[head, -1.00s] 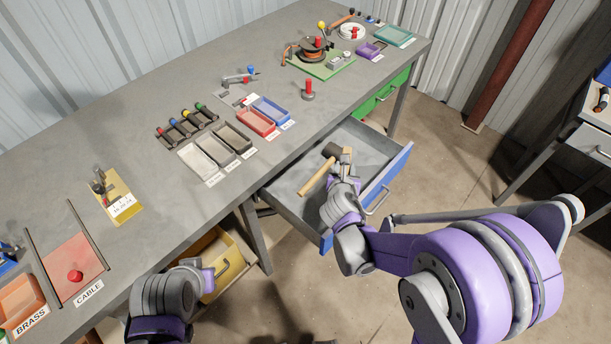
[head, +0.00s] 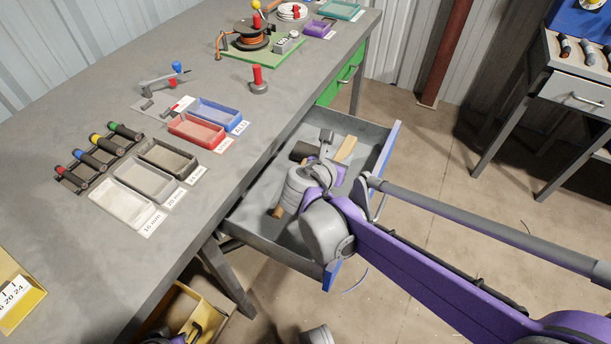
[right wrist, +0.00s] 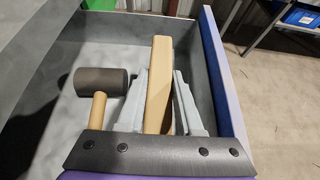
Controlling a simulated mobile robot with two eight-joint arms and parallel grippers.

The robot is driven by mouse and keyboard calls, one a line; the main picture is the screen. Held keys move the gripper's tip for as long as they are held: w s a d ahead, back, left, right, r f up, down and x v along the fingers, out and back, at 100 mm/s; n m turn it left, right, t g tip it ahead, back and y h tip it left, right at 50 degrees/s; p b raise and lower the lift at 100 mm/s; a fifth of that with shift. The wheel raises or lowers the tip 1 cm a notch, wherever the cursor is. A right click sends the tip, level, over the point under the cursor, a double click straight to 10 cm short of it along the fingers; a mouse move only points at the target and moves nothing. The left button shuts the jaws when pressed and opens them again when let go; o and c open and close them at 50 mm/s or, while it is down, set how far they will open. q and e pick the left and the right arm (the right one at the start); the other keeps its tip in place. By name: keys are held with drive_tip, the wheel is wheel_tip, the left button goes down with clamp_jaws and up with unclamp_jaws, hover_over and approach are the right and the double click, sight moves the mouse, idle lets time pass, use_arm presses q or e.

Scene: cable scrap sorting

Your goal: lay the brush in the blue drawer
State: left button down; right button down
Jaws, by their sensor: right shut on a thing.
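The brush, seen as a light wooden bar (right wrist: 159,82), stands between the two grey fingers of my right gripper (right wrist: 158,100) in the right wrist view. My right gripper is shut on it. In the head view the brush (head: 346,149) shows just beyond my right gripper (head: 334,168), inside the open blue drawer (head: 386,150). Bristles cannot be made out, and whether the brush touches the drawer floor is unclear. My left gripper's fingers are not in view.
A mallet with a dark head (right wrist: 102,81) lies in the drawer, left of the brush; my arm hides part of its handle. The grey workbench (head: 215,75) borders the drawer, with several small trays on it. Bare drawer floor shows behind the mallet.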

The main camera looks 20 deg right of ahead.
wheel_tip(320, 180, down, 4)
drive_tip(key=shift+f+b, duration=0.25)
drive_tip(key=shift+b, duration=0.4)
drive_tip(key=shift+f+b, duration=0.7)
drive_tip(key=shift+f, duration=1.25)
drive_tip(key=shift+f, duration=0.25)
drive_tip(key=c, duration=0.6)
unclamp_jaws()
drive_tip(key=shift+o, duration=0.2)
drive_tip(key=shift+r, duration=0.1)
drive_tip(key=shift+s+a+r, duration=0.2)
drive_tip(key=shift+a+r, duration=0.05)
drive_tip(key=shift+r, duration=0.05)
drive_tip(key=p+v, duration=0.3)
drive_tip(key=v, duration=0.8)
drive_tip(key=shift+s+a+r, duration=0.1)
drive_tip(key=shift+s, duration=0.15)
